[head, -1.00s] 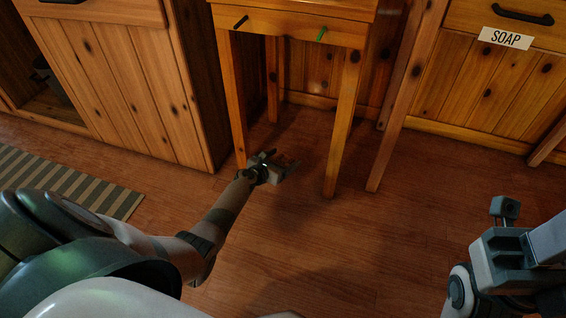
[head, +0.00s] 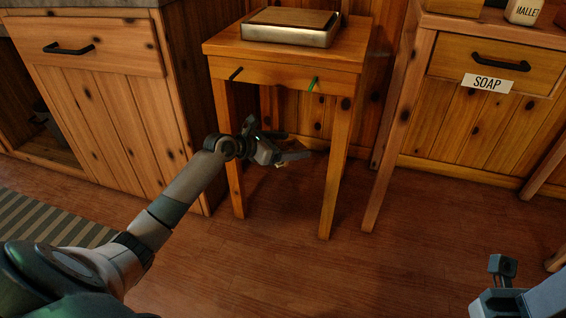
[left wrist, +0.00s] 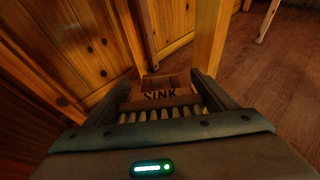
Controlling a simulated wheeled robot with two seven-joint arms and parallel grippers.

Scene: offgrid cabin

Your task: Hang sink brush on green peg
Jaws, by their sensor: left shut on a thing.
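The sink brush (left wrist: 160,95) shows in the left wrist view between my left gripper's fingers, with "SINK" lettered on it and pale bristles towards the camera. My left gripper (head: 284,146) is shut on it, in front of the small table and below its apron. In the head view the brush is too dark and small to make out clearly. The green peg (head: 313,84) sticks out from the right part of the table's apron, empty, above and to the right of the gripper. My right gripper (head: 503,268) is at the lower right, partly cut off; its opening is unclear.
A black peg (head: 236,74) sits left of the green one. The small table (head: 222,48) carries a metal-sided block (head: 288,36). A cabinet (head: 95,90) stands close on the left, and a unit labelled SOAP (head: 488,84) on the right. The front floor is clear.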

